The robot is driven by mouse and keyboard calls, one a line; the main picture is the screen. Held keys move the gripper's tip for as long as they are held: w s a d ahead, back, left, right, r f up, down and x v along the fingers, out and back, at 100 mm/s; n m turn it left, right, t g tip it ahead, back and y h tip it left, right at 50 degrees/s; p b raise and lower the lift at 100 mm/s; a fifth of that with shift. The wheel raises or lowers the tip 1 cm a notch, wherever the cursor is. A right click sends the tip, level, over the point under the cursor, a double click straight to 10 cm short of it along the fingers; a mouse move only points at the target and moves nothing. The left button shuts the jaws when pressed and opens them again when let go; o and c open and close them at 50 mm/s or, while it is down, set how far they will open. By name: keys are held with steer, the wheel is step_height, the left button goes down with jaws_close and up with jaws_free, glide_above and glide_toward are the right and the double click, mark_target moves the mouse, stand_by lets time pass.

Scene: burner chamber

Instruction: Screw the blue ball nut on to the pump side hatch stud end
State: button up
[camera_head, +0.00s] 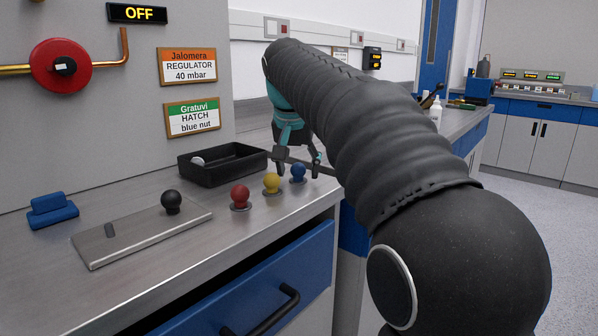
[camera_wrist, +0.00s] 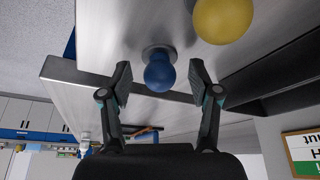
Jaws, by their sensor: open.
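The blue ball nut (camera_head: 298,172) stands at the right end of a row on the steel bench. In the wrist view the blue ball (camera_wrist: 160,74) lies between the two fingertips, with a gap on each side. My gripper (camera_head: 297,162) is open around it and holds nothing; it also shows in the wrist view (camera_wrist: 160,84). The flat metal hatch plate (camera_head: 145,237) lies on the bench at the left. A short bare stud (camera_head: 110,230) stands on its near-left end, and a black ball nut (camera_head: 171,202) sits toward its other end.
A yellow ball (camera_head: 271,183) stands beside the blue one, then a red ball (camera_head: 240,196). A black tray (camera_head: 222,179) with a pale ball (camera_head: 197,162) is behind them. A blue handle-like block (camera_head: 52,210) lies left. A green-labelled sign (camera_head: 193,118) reads "HATCH blue nut".

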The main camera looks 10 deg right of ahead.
mark_target(300, 165)
steer(key=c, duration=1)
steer(key=shift+c, duration=0.2)
steer(key=shift+r, duration=0.1)
steer(key=shift+r, duration=0.55)
steer(key=r, duration=0.3)
steer(key=shift+s+d+r, duration=0.1)
steer(key=shift+d+r, duration=0.05)
steer(key=shift+d, duration=0.1)
steer(key=s+d+r, duration=0.6)
steer(key=d, duration=0.3)
steer(key=shift+d+r, duration=0.15)
steer(key=shift+r, duration=0.05)
steer(key=shift+s, duration=0.1)
steer(key=shift+o, duration=1)
jaws_close()
